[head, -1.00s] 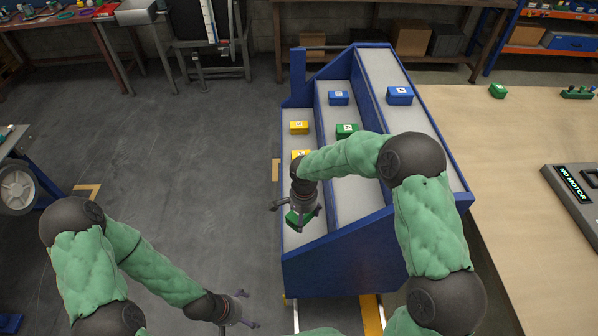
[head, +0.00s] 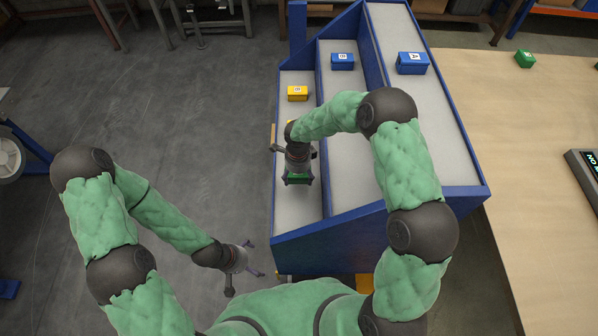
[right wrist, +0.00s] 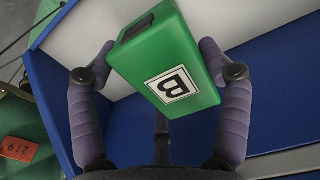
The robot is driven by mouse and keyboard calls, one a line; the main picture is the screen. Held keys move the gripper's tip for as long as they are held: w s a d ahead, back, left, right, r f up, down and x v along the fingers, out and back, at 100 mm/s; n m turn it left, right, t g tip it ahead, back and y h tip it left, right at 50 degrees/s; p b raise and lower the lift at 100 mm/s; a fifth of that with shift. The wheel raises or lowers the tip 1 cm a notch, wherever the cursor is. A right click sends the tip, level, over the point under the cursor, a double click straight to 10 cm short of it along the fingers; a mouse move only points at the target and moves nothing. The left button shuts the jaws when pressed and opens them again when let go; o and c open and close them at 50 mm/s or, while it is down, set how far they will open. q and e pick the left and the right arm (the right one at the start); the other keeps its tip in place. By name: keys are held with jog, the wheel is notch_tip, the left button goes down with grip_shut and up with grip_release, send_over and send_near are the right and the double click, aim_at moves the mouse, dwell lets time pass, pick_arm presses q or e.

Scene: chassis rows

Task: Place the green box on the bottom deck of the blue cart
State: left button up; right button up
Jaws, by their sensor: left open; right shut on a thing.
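The blue cart (head: 345,240) has three stepped decks; the leftmost deck (head: 297,211) looks lowest. My right gripper (head: 298,182) is over the near part of that deck. It is shut on a green box (head: 298,179). In the right wrist view the green box (right wrist: 170,75), marked B, sits tilted between both fingers (right wrist: 163,88). I cannot tell whether it touches the deck. My left gripper (head: 256,259) is open and empty, left of the cart's front.
A yellow box (head: 298,93) stands on the left deck; another shows slightly behind my right gripper. Blue boxes stand on the middle (head: 342,61) and right (head: 411,63) decks. Another green box (head: 525,59) is on the wooden table (head: 500,130). The left deck's near end is clear.

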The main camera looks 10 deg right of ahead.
aim_at(298, 191)
notch_tip(298, 191, down, 7)
jog(key=shift+f+b, duration=0.1)
jog(key=shift+b, duration=0.8)
jog(key=o, duration=1.4)
jog(key=shift+r, duration=0.25)
notch_tip(298, 191, up, 12)
jog(key=p, duration=0.3)
jog(key=shift+f+p, duration=0.1)
jog(key=shift+p, duration=0.2)
